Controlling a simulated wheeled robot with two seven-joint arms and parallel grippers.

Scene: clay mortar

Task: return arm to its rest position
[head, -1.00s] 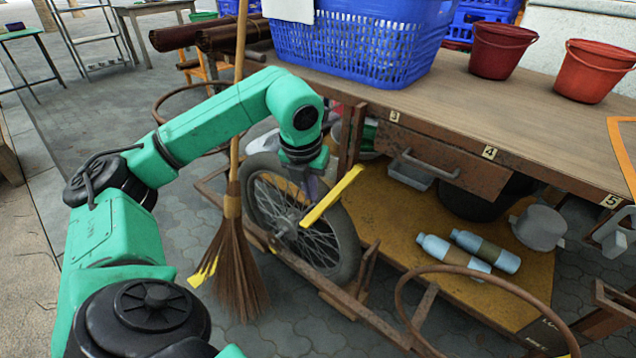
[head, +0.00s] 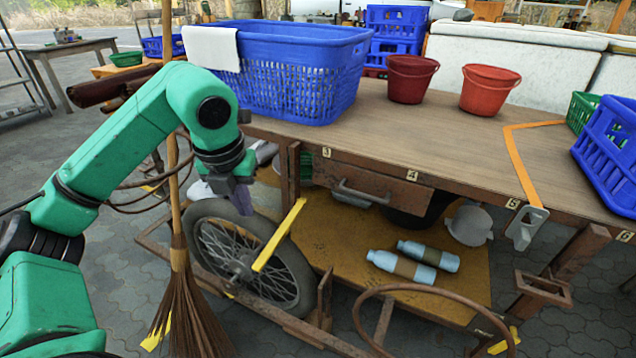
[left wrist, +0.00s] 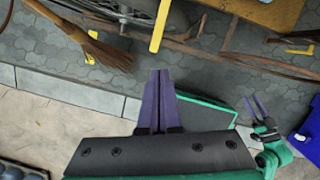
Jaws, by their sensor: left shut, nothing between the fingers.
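My left arm, green with black joints, comes in from the left in the head view. Its gripper (head: 243,205) has purple fingers that point down in front of the cart, near the top of the spoked wheel (head: 250,262). In the left wrist view the two fingers (left wrist: 160,90) lie together with nothing between them. My right gripper (left wrist: 255,106) shows small at the right of the left wrist view, its purple fingers apart and empty. It is not in the head view.
A broom (head: 184,300) stands close beside my left forearm. The wooden cart top (head: 430,140) carries a blue basket (head: 290,85) and two red buckets (head: 410,80) (head: 490,92). A yellow bar (head: 279,234) juts near the wheel. Two bottles (head: 400,265) (head: 428,255) lie on the lower shelf.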

